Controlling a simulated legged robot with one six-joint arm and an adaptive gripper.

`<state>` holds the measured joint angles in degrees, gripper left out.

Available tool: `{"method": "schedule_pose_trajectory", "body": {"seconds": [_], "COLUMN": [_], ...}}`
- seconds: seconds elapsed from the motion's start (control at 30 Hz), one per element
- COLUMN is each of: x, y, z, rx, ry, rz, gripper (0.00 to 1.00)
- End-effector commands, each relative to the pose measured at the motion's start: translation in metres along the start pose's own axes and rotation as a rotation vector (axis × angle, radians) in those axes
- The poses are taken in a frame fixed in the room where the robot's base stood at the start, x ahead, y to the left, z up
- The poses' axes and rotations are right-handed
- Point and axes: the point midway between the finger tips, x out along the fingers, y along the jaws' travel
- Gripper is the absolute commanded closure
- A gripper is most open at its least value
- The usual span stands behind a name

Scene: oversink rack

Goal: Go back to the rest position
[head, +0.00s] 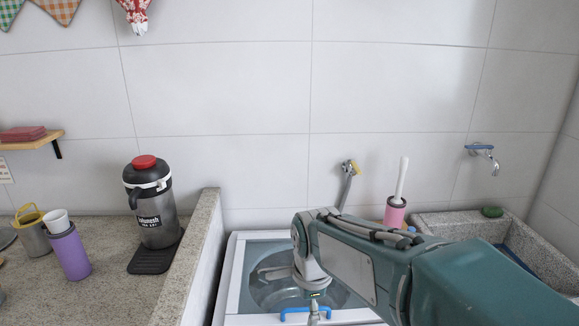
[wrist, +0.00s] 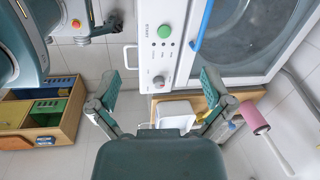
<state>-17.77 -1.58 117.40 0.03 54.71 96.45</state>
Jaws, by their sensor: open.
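My arm reaches in from the lower right in the head view. Its wrist end (head: 312,275) hangs over the front part of the washing machine (head: 232,290); the fingers cannot be made out there. In the wrist view my gripper (wrist: 160,85) has its two fingers spread wide apart with nothing between them. The washing machine's white control panel (wrist: 163,20), with a green button and a grey knob, lies beyond the fingertips.
A granite counter (head: 110,290) at left holds a dark jug (head: 155,215), a purple tumbler (head: 70,255) and cups. A pink holder (head: 394,213) with a white handle and a stone sink (head: 440,222) are at right. A wooden drawer unit (wrist: 68,128) shows in the wrist view.

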Motion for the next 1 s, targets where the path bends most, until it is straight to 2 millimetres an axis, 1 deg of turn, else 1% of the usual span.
{"method": "schedule_pose_trajectory", "body": {"seconds": [0.03, 0.1, 0.3, 0.5, 0.7, 0.83, 1.0], "x": [-0.011, -0.023, -0.049, -0.066, -0.072, -0.072, -0.072], "y": [0.009, 0.022, 0.062, 0.104, 0.143, 0.157, 0.161], "z": [-0.010, -0.021, -0.049, -0.070, -0.084, -0.088, -0.089], "rx": [-0.076, -0.197, -0.543, -0.887, -1.204, -1.328, -1.375], "ry": [0.003, 0.011, 0.061, 0.148, 0.256, 0.302, 0.316], "rz": [-0.026, -0.055, -0.129, -0.180, -0.197, -0.192, -0.188], "gripper": [0.00, 0.00, 0.00, 0.00, 0.00, 0.00, 0.00]}}
